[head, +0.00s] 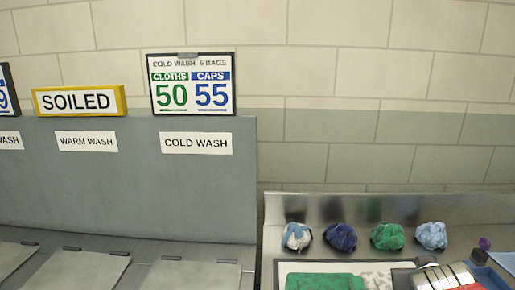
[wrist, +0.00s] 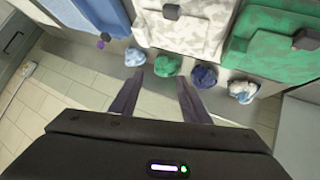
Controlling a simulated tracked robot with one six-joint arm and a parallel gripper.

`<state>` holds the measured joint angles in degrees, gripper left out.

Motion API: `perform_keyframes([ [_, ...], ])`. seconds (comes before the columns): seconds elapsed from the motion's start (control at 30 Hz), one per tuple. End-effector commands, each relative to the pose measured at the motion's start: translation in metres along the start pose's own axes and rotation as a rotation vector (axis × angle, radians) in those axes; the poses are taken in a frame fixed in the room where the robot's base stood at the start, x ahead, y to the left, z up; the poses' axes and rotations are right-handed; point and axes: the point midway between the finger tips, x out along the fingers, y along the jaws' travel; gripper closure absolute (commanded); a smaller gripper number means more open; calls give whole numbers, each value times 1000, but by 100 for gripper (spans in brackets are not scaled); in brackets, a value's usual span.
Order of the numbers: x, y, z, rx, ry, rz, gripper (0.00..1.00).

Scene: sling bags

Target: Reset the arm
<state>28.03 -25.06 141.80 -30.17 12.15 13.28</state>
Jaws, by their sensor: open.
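My gripper (wrist: 160,77) shows in the wrist view with its two dark fingers spread apart. It is open, with nothing between the fingers. The fingertips appear near a row of crumpled cloth bundles, and I cannot tell their height above the surface. The row holds a light blue bundle (wrist: 135,57), a green bundle (wrist: 167,65), a dark blue bundle (wrist: 204,76) and a white-and-blue bundle (wrist: 243,90). The head view shows the same row on a metal counter (head: 465,232). I cannot make out my gripper in the head view.
Green fabric (head: 325,282) and pale patterned fabric (head: 378,281) lie in front of the bundles. A purple-topped item (head: 484,244) stands at the right.

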Motion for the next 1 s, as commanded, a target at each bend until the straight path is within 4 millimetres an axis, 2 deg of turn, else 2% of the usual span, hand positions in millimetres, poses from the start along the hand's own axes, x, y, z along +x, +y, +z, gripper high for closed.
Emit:
perform_keyframes([
  [0.03,-10,-14,0,-2,-12,-22,57],
  [0.27,-54,-72,20,-13,-115,-142,57],
  [0.5,-113,-134,54,-60,-236,-319,57],
  [0.6,-137,-155,70,-88,-282,-394,57],
  [0.77,-160,-171,85,-117,-328,-465,57],
  [1.0,-163,-173,88,-122,-336,-474,57],
])
